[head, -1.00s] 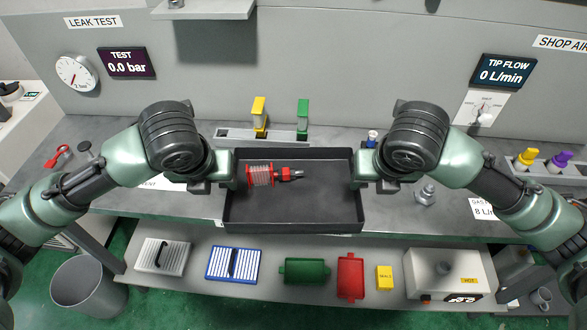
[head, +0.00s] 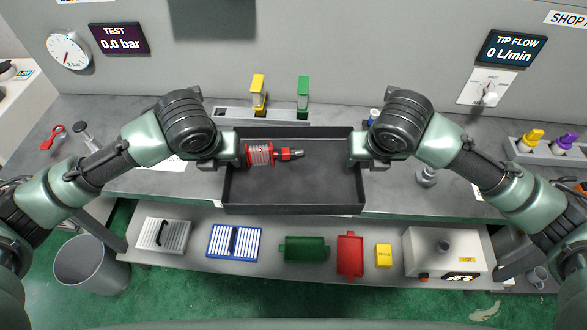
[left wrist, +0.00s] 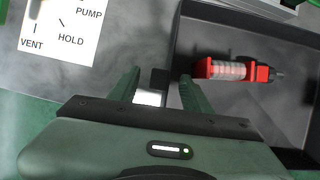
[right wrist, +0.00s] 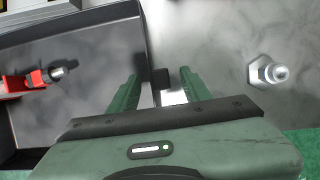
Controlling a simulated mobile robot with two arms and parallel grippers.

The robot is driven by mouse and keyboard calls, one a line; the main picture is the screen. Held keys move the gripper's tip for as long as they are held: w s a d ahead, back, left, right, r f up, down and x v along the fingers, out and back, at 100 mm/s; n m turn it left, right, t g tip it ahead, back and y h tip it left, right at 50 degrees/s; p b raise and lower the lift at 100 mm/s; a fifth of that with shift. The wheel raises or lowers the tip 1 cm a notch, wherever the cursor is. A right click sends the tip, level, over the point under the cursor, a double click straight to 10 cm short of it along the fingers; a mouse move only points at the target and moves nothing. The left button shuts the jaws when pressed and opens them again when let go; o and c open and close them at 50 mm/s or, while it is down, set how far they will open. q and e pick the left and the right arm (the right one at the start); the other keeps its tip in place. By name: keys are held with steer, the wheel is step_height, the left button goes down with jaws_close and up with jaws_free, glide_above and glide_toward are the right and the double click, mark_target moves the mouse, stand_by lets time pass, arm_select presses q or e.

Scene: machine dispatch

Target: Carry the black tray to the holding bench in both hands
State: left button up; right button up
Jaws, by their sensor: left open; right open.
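The black tray (head: 293,197) sits on the grey bench near its front edge in the head view. A red part with a clear ribbed middle (head: 262,154) lies in it at the left; it also shows in the left wrist view (left wrist: 230,71). My left gripper (left wrist: 160,88) is open at the tray's left wall, one finger outside and one inside, with a small dark tab between them. My right gripper (right wrist: 158,88) is open at the right wall in the same way, with a dark tab (right wrist: 160,78) between its fingers. I cannot identify the holding bench.
A rack with yellow and green pieces (head: 262,116) stands just behind the tray. A metal hex fitting (right wrist: 268,72) stands right of it. A grey waste bin (head: 92,275) stands at the floor left.

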arm_select(q)
steer(key=shift+x, duration=1)
arm_select(e)
steer(key=shift+x, duration=1.05)
arm_select(q)
steer(key=shift+r, duration=0.1)
jaws_close()
arm_select(e)
jaws_close()
steer(key=shift+r, duration=0.1)
